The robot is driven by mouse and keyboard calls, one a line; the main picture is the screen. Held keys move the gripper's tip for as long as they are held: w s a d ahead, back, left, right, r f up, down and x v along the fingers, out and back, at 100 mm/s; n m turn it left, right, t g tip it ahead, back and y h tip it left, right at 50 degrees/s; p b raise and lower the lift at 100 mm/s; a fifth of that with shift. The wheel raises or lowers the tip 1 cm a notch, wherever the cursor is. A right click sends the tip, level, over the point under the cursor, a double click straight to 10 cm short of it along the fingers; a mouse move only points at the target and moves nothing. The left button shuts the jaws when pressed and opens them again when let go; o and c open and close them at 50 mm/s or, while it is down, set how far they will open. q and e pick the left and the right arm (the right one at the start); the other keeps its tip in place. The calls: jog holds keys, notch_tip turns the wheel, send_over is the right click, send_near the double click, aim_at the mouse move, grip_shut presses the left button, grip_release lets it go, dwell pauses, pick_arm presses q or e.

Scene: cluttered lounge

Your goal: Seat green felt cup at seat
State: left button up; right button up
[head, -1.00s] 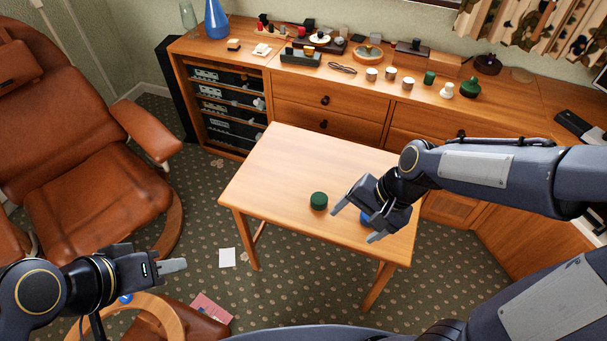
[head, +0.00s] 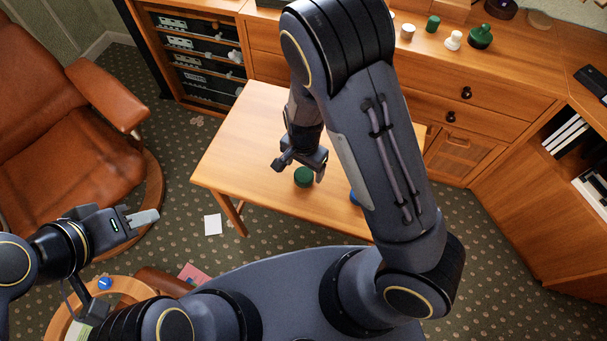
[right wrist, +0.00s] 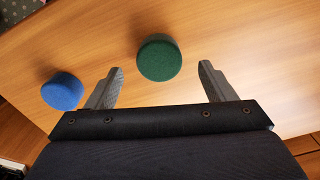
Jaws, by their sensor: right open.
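A short, round green piece, which looks like the green felt cup (head: 303,177), stands on the small wooden table (head: 245,135). My right gripper (head: 301,166) is over the table right by it, jaws apart and empty. In the right wrist view the green cup (right wrist: 159,58) shows between and beyond the tips of the open fingers (right wrist: 160,75), apart from both. My left gripper (head: 145,217) is low at the left, away from the table; its finger gap is not visible. I cannot pick out the seat in these frames.
A blue round piece (right wrist: 62,91) stands on the table near the green one, mostly hidden by my right arm in the head view. The sideboard (head: 480,75) behind holds small cups and a green pot (head: 480,37). A brown leather armchair (head: 60,130) is at left.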

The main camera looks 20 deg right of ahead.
aim_at(304, 177)
notch_tip(304, 177, down, 2)
jog(key=shift+f, duration=0.25)
jog(key=c, duration=1)
jog(key=shift+r, duration=0.15)
jog(key=shift+c, duration=0.2)
